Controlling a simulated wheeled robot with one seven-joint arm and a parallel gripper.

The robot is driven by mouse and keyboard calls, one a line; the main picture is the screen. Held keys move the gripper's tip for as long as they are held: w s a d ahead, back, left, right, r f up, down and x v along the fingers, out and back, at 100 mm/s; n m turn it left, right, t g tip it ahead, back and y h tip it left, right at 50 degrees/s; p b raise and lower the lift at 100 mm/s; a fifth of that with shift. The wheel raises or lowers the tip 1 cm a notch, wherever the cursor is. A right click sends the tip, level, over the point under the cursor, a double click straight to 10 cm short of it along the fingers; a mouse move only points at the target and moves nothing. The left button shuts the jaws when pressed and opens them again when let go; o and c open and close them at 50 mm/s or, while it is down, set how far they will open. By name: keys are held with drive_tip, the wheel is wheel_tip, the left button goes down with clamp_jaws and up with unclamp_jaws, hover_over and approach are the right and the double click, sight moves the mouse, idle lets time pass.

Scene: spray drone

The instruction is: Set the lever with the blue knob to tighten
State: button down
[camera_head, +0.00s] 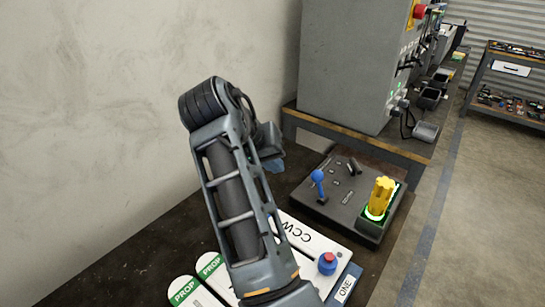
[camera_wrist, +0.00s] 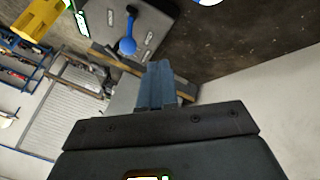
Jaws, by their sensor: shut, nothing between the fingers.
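The lever with the blue knob (camera_head: 318,177) stands up from a dark control box (camera_head: 330,211) on the bench in the head view. The blue knob also shows in the wrist view (camera_wrist: 128,46), near the top. The lever's labels are too small to read. My gripper (camera_wrist: 157,68) is shut and empty in the wrist view, its bluish fingers close together. The fingertips appear just beside the knob in that picture, to its lower right; I cannot tell the gap in depth. In the head view my arm mostly hides the gripper, left of the box.
A yellow handle (camera_head: 381,197) stands on the box's right side. A second, black lever (camera_head: 354,166) is behind the blue one. White "PROP" and "CCW" panels (camera_head: 300,243) with a red-topped blue button (camera_head: 327,263) lie in front. A grey cabinet (camera_head: 346,70) stands behind.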

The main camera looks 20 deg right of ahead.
sight(317, 175)
drive_tip(key=d+f+p, duration=0.1)
drive_tip(key=d+f, duration=0.4)
drive_tip(key=d, duration=0.2)
drive_tip(key=shift+w, duration=0.45)
drive_tip(key=shift+s+d+t+p, duration=0.15)
drive_tip(key=shift+s+t+p, duration=0.1)
drive_tip(key=shift+t+p, duration=0.05)
